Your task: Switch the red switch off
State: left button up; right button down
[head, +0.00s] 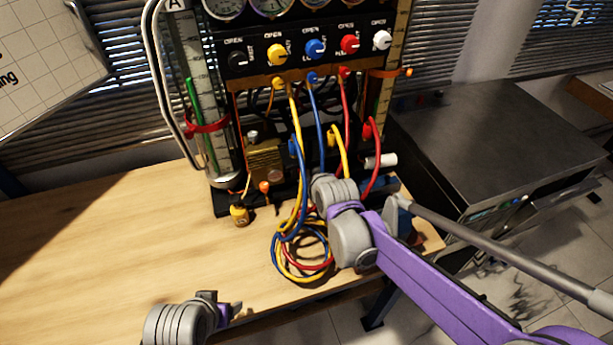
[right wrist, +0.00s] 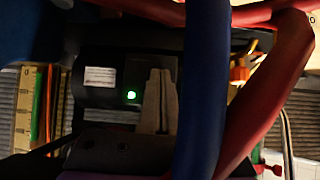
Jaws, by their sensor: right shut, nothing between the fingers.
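I cannot make out a red switch for certain in either view. In the right wrist view, a dark box (right wrist: 105,70) carries a white label and a lit green light (right wrist: 131,95). My right gripper (right wrist: 158,80) is shut and empty, its fingertips in front of the box, just right of the light; I cannot tell if they touch it. They hide part of the box face. In the head view my right wrist (head: 335,190) hides those fingers and part of the rig's base. My left gripper (head: 232,308) is low at the table's front edge, away from the rig; its jaw opening is unclear.
The gauge rig (head: 262,65) has a row of coloured knobs, including a red knob (head: 350,43). Blue (right wrist: 205,80) and red (right wrist: 262,95) hoses cross close before the wrist camera. Coiled hoses (head: 300,258) lie on the wooden table (head: 110,235), whose left side is clear.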

pick_arm(q)
jog(key=shift+s+f+b, duration=0.1)
jog(key=shift+f+b, duration=0.65)
jog(key=shift+s+r, duration=0.1)
jog(key=shift+r, duration=0.15)
jog(key=shift+p, duration=0.3)
pick_arm(e)
jog(key=shift+w+f+t, duration=0.15)
jog(key=shift+t, duration=0.25)
pick_arm(q)
jog(key=shift+r, duration=0.15)
jog(key=shift+w+r+p, duration=0.25)
jog(key=shift+r+p, duration=0.25)
jog(key=shift+p, duration=0.1)
pick_arm(e)
jog(key=shift+r, duration=0.75)
